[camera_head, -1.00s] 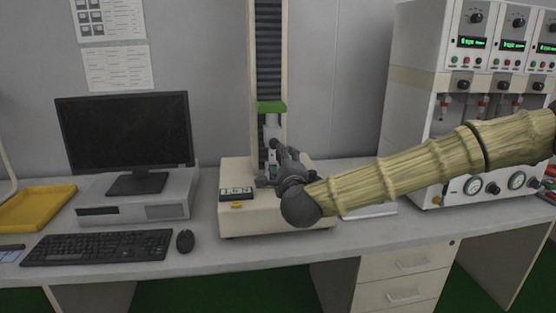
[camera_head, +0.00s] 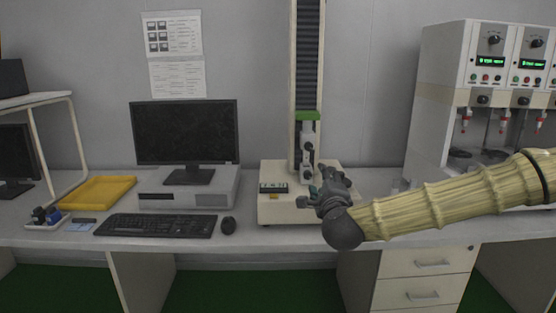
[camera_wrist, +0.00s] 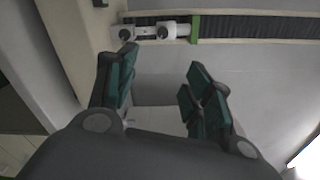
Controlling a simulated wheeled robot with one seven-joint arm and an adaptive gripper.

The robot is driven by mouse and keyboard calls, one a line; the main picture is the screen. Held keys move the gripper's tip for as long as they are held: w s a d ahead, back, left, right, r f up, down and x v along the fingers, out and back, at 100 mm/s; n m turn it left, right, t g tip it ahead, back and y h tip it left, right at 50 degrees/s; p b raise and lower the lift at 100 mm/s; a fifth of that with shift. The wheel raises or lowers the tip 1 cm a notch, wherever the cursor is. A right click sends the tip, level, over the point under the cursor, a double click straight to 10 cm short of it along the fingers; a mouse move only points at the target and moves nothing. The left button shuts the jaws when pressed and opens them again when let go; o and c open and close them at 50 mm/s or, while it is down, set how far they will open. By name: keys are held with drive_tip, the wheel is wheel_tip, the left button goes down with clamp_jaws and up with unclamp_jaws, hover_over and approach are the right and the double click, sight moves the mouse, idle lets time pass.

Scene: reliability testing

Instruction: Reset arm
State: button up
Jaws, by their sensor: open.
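My gripper (camera_head: 318,193) is in front of the cream testing machine (camera_head: 285,208) on the bench. My arm reaches in from the right in a ribbed yellowish sleeve. In the wrist view my gripper (camera_wrist: 160,82) has its two green-padded fingers spread apart, with nothing between them. The machine's tall column (camera_head: 307,60) with a green crosshead (camera_head: 308,115) stands behind my gripper. The grey grip fixture (camera_head: 308,140) below the crosshead is partly in view. In the wrist view the fixture (camera_wrist: 160,31) lies beyond the fingertips, apart from them. My arm hides part of the machine's right side.
A monitor (camera_head: 186,130), keyboard (camera_head: 156,225) and mouse (camera_head: 228,225) are left of the machine. A yellow tray (camera_head: 97,192) and small tray of parts (camera_head: 46,217) are farther left. A white instrument cabinet (camera_head: 440,120) stands at right, behind my arm.

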drive_tip(key=s+a+f+n+g+y, duration=0.1)
drive_tip(key=s+a+f+n+g, duration=0.2)
drive_tip(key=f, duration=0.7)
drive_tip(key=s+f+n+g+y, duration=0.1)
drive_tip(key=s+f+n, duration=0.25)
drive_tip(key=f, duration=0.75)
drive_tip(key=s+a+f+n+g+y, duration=0.1)
drive_tip(key=s+a+f+n+g, duration=0.2)
drive_tip(key=f, duration=0.7)
drive_tip(key=s+d+f+n+g, duration=0.2)
drive_tip(key=s+f+n, duration=0.1)
drive_tip(key=s+f, duration=0.8)
drive_tip(key=s+d+f+n+g+h, duration=0.1)
drive_tip(key=s+d+f+n+g, duration=0.3)
drive_tip(key=s, duration=0.6)
drive_tip(key=s+d+f+n+g+h, duration=0.1)
drive_tip(key=s+d+f+n+g, duration=0.1)
drive_tip(key=s+d+f, duration=0.65)
drive_tip(key=s+d+f+n+g+h, duration=0.2)
drive_tip(key=s+f+g, duration=0.15)
drive_tip(key=s, duration=0.85)
wheel_tip(320, 180, up, 12)
drive_tip(key=p, duration=1.2)
drive_tip(key=shift+w+f+t, duration=0.15)
drive_tip(key=shift+w+t, duration=0.05)
drive_tip(key=shift+t, duration=0.15)
